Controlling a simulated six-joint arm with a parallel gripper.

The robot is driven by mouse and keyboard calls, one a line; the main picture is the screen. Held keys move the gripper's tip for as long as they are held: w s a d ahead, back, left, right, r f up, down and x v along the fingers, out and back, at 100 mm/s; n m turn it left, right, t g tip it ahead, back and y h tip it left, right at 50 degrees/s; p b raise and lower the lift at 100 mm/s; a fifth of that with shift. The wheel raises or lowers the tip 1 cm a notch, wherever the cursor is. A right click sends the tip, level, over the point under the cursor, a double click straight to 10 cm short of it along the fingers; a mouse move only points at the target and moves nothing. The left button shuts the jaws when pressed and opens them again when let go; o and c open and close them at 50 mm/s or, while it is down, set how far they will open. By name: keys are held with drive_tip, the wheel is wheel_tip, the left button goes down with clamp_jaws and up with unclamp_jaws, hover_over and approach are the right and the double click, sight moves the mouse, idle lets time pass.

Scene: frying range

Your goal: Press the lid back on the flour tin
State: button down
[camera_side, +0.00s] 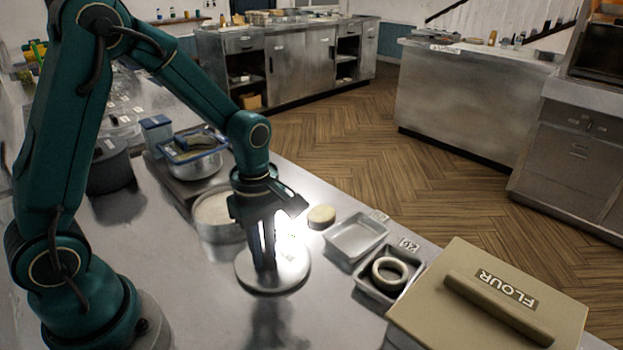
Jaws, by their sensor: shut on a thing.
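My gripper (268,264) points straight down and is shut on a round metal lid (298,278) near its middle. The fingers hide the spot where they grip it. The lid is flat and level, at or just above the steel counter; I cannot tell if it touches. Behind it to the left stands an open round metal tin (207,232) with pale contents, partly hidden by my gripper. A beige square box (440,310) with a bar handle and a FLOUR label sits at the front right, and its top looks closed.
A pale round piece (321,216), an empty metal tray (356,238) and a tray (366,285) holding a pale ring (389,272) lie right of my gripper. A dark pot (109,170) and a blue-rimmed container (196,165) stand behind left. The counter (215,310) in front is clear.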

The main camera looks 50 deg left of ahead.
sight(264, 253)
drive_tip(key=shift+r, duration=2.5)
drive_tip(key=shift+s, duration=0.1)
drive_tip(key=shift+a+r, duration=0.1)
drive_tip(key=shift+r, duration=0.25)
drive_tip(key=a+r+n, duration=0.3)
drive_tip(key=a, duration=0.4)
drive_tip(key=a+r+n, duration=0.3)
drive_tip(key=a, duration=0.4)
drive_tip(key=shift+d+f, duration=0.1)
drive_tip(key=shift+f, duration=2.95)
drive_tip(key=shift+f, duration=0.2)
